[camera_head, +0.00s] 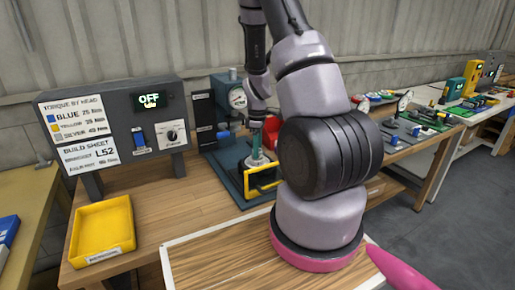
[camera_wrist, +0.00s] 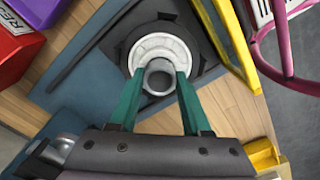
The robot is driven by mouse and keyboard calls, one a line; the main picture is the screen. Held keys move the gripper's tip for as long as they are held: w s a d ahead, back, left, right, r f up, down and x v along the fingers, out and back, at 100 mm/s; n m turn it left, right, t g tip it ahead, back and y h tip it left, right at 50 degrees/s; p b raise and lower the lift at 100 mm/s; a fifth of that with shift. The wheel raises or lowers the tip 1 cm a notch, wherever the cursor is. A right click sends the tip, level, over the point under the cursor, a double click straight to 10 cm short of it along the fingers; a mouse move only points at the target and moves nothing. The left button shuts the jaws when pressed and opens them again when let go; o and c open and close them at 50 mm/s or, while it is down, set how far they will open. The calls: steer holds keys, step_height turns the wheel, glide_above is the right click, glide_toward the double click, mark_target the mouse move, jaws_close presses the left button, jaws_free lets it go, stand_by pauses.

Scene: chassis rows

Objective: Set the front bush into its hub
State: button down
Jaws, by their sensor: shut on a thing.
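My gripper (camera_wrist: 159,85) has two teal fingers, closed on the sides of a grey hollow cylinder, the bush (camera_wrist: 159,76), in the wrist view. The white round hub (camera_wrist: 160,42) shows directly behind the bush, set in a dark angular plate (camera_wrist: 125,45). The bush overlaps the near part of the hub's ring in the picture; I cannot tell whether it is above the hub or partly inside. In the head view my gripper (camera_head: 257,158) points down at the teal press fixture, and the bush and hub are mostly hidden there.
A yellow frame (camera_head: 249,184) stands at the fixture's front, close to my gripper. A gauge (camera_head: 238,98) is behind it. A control box (camera_head: 118,130) reading OFF and a yellow tray (camera_head: 103,228) stand to the left. Red (camera_wrist: 15,45) and purple bins (camera_wrist: 40,12) show in the wrist view.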

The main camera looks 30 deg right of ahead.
steer(key=shift+f, duration=0.4)
stand_by(0.4)
steer(key=shift+c, duration=1.4)
jaws_free()
step_height(320, 180, up, 11)
steer(key=shift+f, duration=0.1)
steer(key=s+a+r+m+t+y, duration=0.1)
steer(key=s+a+r+m+t, duration=0.2)
steer(key=r, duration=0.6)
steer(key=s+a+r+m+t, duration=0.1)
steer(key=s+a+r+m, duration=0.25)
steer(key=r, duration=0.55)
steer(key=s+a+r+m+t, duration=0.1)
steer(key=s+a+r+m, duration=0.2)
steer(key=s+r+m, duration=0.1)
steer(key=s+a+r+m+t+y, duration=0.1)
steer(key=s+a+r+m+t, duration=0.1)
steer(key=s, duration=0.7)
step_height(320, 180, up, 4)
steer(key=shift+a+f+m, duration=0.1)
steer(key=shift+a+m, duration=0.75)
steer(key=shift+a, duration=0.2)
